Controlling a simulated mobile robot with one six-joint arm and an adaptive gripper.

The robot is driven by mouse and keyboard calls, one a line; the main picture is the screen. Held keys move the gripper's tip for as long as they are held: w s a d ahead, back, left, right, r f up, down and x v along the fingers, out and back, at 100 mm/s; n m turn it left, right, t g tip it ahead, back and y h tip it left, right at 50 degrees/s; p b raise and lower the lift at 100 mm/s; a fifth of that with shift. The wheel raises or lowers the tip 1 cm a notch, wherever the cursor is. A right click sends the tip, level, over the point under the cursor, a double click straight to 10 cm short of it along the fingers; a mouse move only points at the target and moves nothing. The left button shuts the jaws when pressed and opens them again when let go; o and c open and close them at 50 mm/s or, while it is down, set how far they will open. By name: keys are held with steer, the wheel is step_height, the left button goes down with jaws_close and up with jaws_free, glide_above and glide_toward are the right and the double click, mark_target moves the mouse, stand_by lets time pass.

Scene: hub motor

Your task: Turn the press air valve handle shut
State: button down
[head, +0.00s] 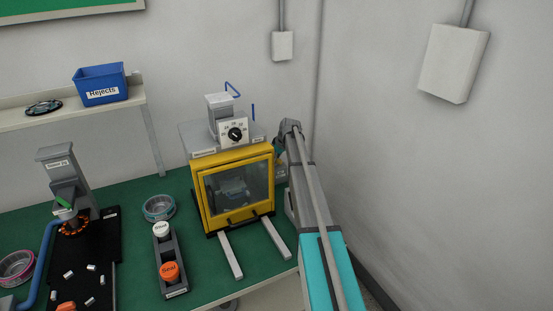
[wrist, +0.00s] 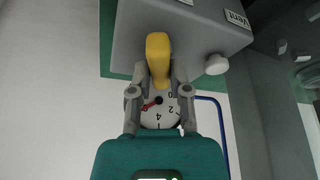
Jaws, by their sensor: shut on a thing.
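The yellow valve handle (wrist: 158,48) shows in the wrist view against the side of a grey housing (wrist: 205,40). My gripper (wrist: 158,74) has a finger on each side of the handle's near end and is shut on it. Beyond the handle a round pressure gauge (wrist: 160,110) shows a red needle, partly covered by my fingers. In the head view my arm runs along the right side of the yellow-framed press (head: 235,190). The valve is hidden there behind my arm, and my gripper's fingers cannot be made out.
A "Vent" label (wrist: 237,18) and a white round knob (wrist: 216,64) sit right of the handle. The press has a dial (head: 235,133) on top. A button box (head: 171,262) stands left of it on the green bench. The grey wall is close right of my arm.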

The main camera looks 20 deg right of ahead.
steer(key=n+y, duration=0.1)
steer(key=n, duration=0.1)
steer(key=n+g, duration=0.1)
steer(key=n, duration=0.2)
steer(key=shift+w+n+y, duration=0.15)
steer(key=shift+n+y, duration=0.15)
steer(key=shift+y, duration=0.1)
steer(key=n+g, duration=0.1)
steer(key=n, duration=0.1)
steer(key=n+g, duration=0.1)
steer(key=n, duration=0.2)
steer(key=shift+y, duration=0.3)
steer(key=shift+n, duration=0.3)
steer(key=c, duration=0.6)
jaws_free()
steer(key=shift+m, duration=0.4)
